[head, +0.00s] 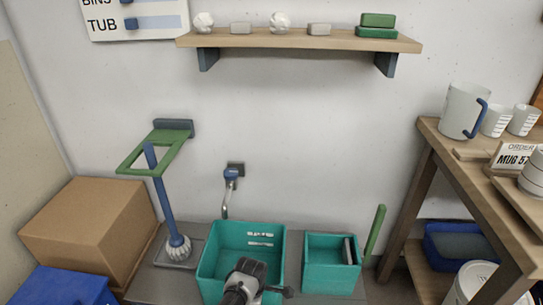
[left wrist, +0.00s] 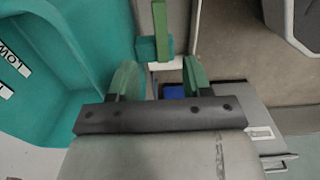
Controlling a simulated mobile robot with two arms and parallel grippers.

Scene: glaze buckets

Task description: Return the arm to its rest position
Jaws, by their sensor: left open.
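My left gripper (head: 252,279) is at the bottom middle of the head view, in front of the large teal tub (head: 211,262) and overlapping it in the picture. In the left wrist view my left gripper (left wrist: 158,78) shows two green finger pads standing apart, with nothing held between them. The tub's teal wall (left wrist: 60,65) fills the left of that view, with white labels on it. My right gripper is not in view.
A smaller teal tub (head: 318,285) stands to the right, beside an upright green bar (head: 375,234). A blue-handled brush (head: 163,200) stands at left under a green frame (head: 130,160). A cardboard box (head: 88,225) and a wooden table (head: 428,155) flank the area.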

